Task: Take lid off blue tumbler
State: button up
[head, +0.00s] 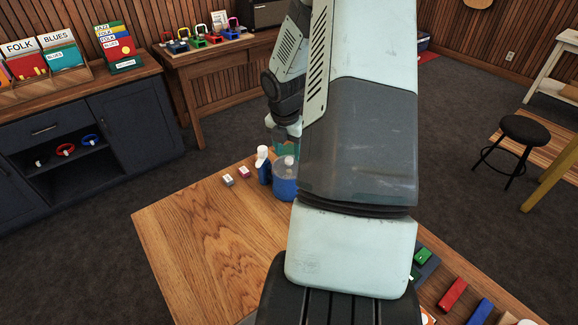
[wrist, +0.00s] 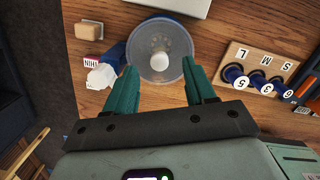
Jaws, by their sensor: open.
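The blue tumbler (head: 284,190) stands upright on the wooden table in the head view, partly hidden by my arm. Its translucent, pale lid (wrist: 160,38) with a whitish knob (wrist: 159,61) shows from above in the wrist view, and the lid appears to be on the tumbler. In the wrist view my gripper (wrist: 159,66) is open and empty. One teal finger is left and one right of the lid's near part. I cannot tell whether they touch it. In the head view the gripper is largely hidden behind my arm.
A blue spray bottle with a white head (wrist: 103,75) stands close beside the left finger. A small labelled box (wrist: 92,61) and a tan block (wrist: 95,29) are at left. A board with L, M, S letters (wrist: 264,60) and blue numbered pieces is at right.

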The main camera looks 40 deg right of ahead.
aim_at(289, 163)
jog(key=shift+w+d+f, duration=0.1)
jog(key=shift+w+f, duration=0.05)
jog(key=shift+f, duration=1.3)
jog(key=shift+c, duration=0.5)
grip_shut()
